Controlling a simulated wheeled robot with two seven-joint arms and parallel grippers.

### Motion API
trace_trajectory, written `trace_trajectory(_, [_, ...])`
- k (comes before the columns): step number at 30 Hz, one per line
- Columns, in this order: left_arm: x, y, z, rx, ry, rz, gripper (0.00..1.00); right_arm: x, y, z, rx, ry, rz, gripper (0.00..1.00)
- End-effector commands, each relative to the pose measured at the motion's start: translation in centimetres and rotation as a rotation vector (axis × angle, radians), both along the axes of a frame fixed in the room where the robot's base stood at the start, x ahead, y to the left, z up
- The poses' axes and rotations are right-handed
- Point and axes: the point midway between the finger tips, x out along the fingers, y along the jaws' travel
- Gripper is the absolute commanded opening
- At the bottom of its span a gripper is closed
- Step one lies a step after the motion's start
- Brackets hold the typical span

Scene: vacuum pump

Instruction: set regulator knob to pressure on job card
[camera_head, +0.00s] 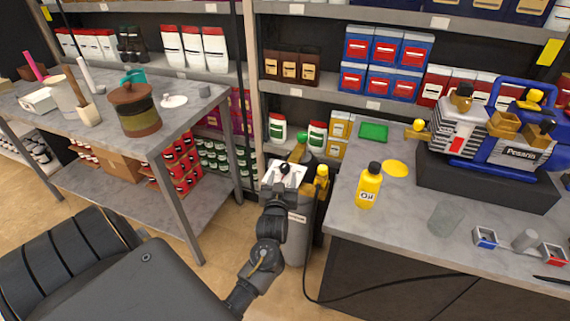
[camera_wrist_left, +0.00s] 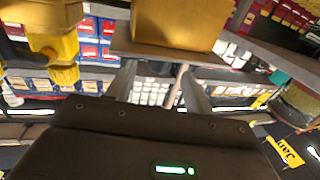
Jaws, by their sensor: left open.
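My left arm reaches up the middle of the head view. My left gripper (camera_head: 286,172) is at the top of a grey cylinder (camera_head: 298,228) standing between the two benches. Yellow fittings (camera_head: 321,180) and a green-topped part (camera_head: 303,138) show beside and behind the gripper. In the left wrist view my gripper (camera_wrist_left: 158,85) is open, with nothing seen between its fingers. Large yellow parts (camera_wrist_left: 55,42) hang close at the upper left there, and a yellow block (camera_wrist_left: 175,22) is at the top. I cannot tell which part is the regulator knob. No job card is readable.
A blue and grey pump (camera_head: 490,135) with yellow knobs sits on a dark block on the right bench (camera_head: 400,215). A yellow oil bottle (camera_head: 369,185) stands near that bench's left edge. The left bench (camera_head: 190,115) holds a brown pot (camera_head: 135,110). Stocked shelves are behind.

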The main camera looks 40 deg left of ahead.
Motion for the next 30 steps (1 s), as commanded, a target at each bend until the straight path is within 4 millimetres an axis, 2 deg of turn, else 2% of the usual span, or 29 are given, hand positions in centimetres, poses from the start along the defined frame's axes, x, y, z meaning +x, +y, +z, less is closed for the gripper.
trace_trajectory(3, [2.1, 1.3, 0.2, 0.002, 0.0, 0.0, 0.52, 0.0, -0.1, 0.5, -0.001, 0.001, 0.0, 0.36])
trace_trajectory(10, [5.0, 3.1, 0.1, 0.0, 0.0, -0.001, 0.52, -0.1, -0.1, 0.8, -0.001, 0.001, 0.0, 0.36])
trace_trajectory(15, [6.0, 3.6, 0.0, 0.0, 0.001, -0.002, 0.52, -0.1, -0.1, 0.9, -0.001, 0.001, 0.0, 0.36])
trace_trajectory(24, [6.1, 3.7, 0.0, -0.001, 0.001, -0.002, 0.52, -0.1, -0.1, 0.9, -0.001, 0.001, 0.0, 0.36])
trace_trajectory(30, [6.1, 3.8, 0.0, -0.001, 0.001, -0.002, 0.26, -0.1, -0.1, 0.9, -0.001, 0.001, 0.0, 0.36])
